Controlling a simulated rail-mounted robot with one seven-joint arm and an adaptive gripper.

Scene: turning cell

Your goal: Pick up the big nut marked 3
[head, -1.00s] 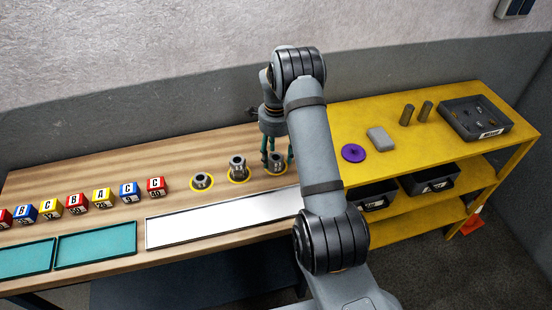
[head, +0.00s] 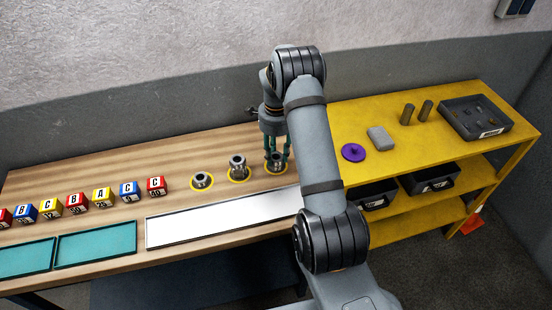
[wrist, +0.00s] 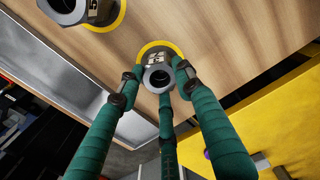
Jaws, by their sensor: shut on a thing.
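Three grey metal nuts stand on yellow rings on the wooden bench: a left one (head: 202,180), a middle one (head: 238,166) and a right one (head: 276,166). My gripper (head: 277,155) has its green fingers down around the right nut. In the wrist view the fingers of my gripper (wrist: 158,76) close on this nut (wrist: 158,80) from several sides. Its marking shows small and sideways, and I cannot read it surely. The nut is still at its yellow ring (wrist: 175,46). Another nut (wrist: 68,8), with a label that looks like 5, is at the upper left.
A long white tray (head: 220,218) lies in front of the nuts. Coloured lettered blocks (head: 102,197) and teal trays (head: 95,251) are at the left. The yellow shelf (head: 390,150) at the right carries a purple disc (head: 353,152), a grey block (head: 380,138), dark cylinders and a dark bin (head: 475,119).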

